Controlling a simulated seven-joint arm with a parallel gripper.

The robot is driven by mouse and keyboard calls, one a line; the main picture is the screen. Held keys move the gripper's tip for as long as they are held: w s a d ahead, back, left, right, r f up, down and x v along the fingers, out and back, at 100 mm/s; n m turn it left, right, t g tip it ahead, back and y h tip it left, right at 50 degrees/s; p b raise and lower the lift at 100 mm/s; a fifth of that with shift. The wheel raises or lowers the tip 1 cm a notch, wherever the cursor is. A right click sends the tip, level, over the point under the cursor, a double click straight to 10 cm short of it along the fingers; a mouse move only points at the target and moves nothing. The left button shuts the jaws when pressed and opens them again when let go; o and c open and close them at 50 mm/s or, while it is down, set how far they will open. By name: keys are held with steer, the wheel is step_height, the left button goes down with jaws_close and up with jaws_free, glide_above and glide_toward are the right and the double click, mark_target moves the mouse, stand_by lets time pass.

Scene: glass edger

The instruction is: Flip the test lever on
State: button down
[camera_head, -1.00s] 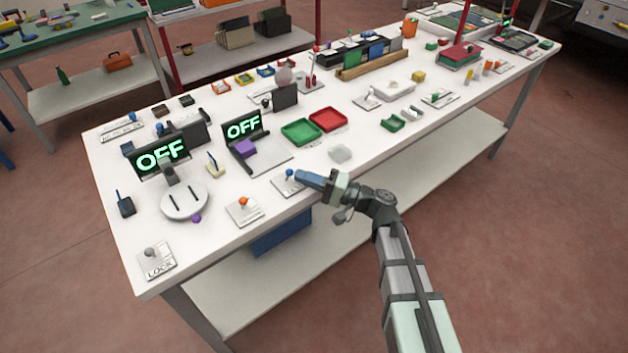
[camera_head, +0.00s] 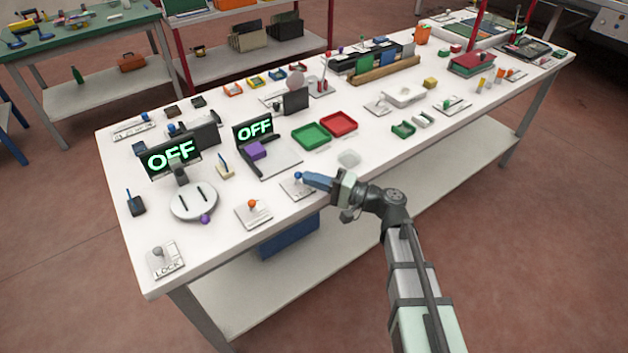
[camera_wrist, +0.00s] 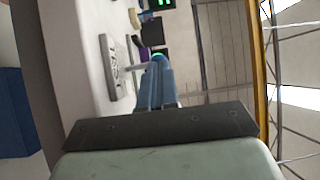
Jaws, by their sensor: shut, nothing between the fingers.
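The test lever has a blue knob (camera_head: 298,176) on a pale labelled plate (camera_head: 297,189) at the front edge of the white bench. Its plate also shows in the wrist view (camera_wrist: 111,66), with lettering too small to read surely. A thin stem rises from the plate toward my fingertips; the knob is hidden there. My gripper (camera_head: 306,180) is shut and empty, its blue fingers right beside the knob on its right. I cannot tell whether they touch. The fingers also show in the wrist view (camera_wrist: 157,75). Two displays, left (camera_head: 172,157) and right (camera_head: 254,131), read OFF.
An orange-knobbed lever (camera_head: 252,205) stands to the left, and a grey-knobbed lever on a plate marked LOCK (camera_head: 162,258) at the front left corner. A clear block (camera_head: 349,158), a green tray (camera_head: 311,136) and a red tray (camera_head: 339,124) lie behind my gripper.

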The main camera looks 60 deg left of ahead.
steer(key=a+m+h, duration=0.1)
steer(key=r+t+h, duration=0.1)
steer(key=shift+a+r+m+h, duration=0.25)
steer(key=shift+a+m+h, duration=0.15)
steer(key=shift+w+a+r+m+t+h, duration=0.1)
steer(key=shift+a+r+m+t+h, duration=0.1)
steer(key=shift+a+m+t+h, duration=0.3)
steer(key=shift+d+f, duration=0.1)
steer(key=shift+d, duration=0.05)
steer(key=shift+r, duration=0.8)
steer(key=shift+d, duration=0.1)
steer(key=w+d+r, duration=0.7)
steer(key=d, duration=0.2)
steer(key=shift+w, duration=0.25)
